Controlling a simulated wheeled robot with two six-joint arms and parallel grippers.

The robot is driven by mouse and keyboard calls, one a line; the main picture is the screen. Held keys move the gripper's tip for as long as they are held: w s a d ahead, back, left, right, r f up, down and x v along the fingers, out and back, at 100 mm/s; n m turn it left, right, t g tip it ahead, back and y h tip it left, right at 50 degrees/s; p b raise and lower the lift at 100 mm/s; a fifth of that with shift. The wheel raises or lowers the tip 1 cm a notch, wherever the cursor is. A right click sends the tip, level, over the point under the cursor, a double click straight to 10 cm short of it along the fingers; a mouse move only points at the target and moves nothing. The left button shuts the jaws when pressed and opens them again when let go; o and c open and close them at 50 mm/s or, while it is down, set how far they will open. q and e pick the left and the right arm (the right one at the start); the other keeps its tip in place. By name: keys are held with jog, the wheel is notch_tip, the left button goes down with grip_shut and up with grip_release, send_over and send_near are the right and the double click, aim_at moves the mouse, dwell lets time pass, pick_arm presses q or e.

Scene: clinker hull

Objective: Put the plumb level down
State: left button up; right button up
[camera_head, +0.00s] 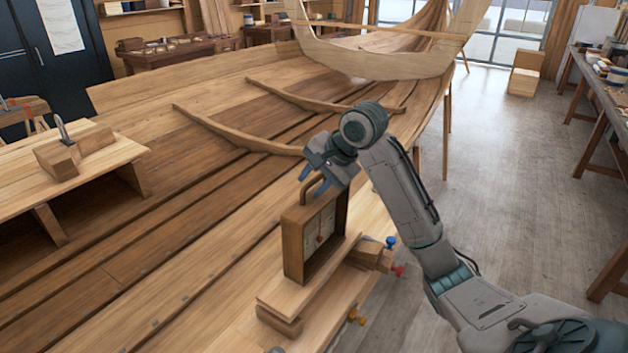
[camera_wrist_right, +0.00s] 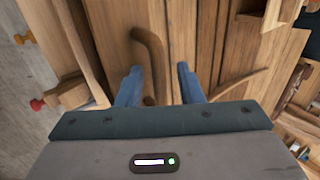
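The plumb level (camera_head: 294,243) is an upright wooden box frame with a pale dial face and a curved handle on top. It stands on a light wooden plank (camera_head: 275,300). My right gripper (camera_head: 318,178) is at the level's handle, coming from above. In the right wrist view the two blue fingers (camera_wrist_right: 160,85) are spread apart, with the brown handle (camera_wrist_right: 150,50) between them, nearer the left finger. A gap shows between the handle and the right finger. Contact with the left finger cannot be told. My left gripper is not in view.
Blue, red (camera_head: 398,271) and orange (camera_head: 356,317) knobs stick out beside the plank. The planked hull (camera_head: 180,220) fills the left and middle, with curved ribs (camera_head: 235,137). Open floor (camera_head: 500,180) lies at right.

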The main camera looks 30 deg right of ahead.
jog(key=shift+r, duration=0.25)
jog(key=shift+s+d+r+b, duration=0.15)
jog(key=shift+s+r+b, duration=0.1)
jog(key=shift+b, duration=0.1)
jog(key=b+v, duration=0.1)
jog(key=v, duration=0.2)
jog(key=shift+b, duration=0.3)
jog(key=p+v, duration=0.2)
jog(key=v, duration=0.6)
jog(key=shift+r, duration=0.1)
dwell(0.6)
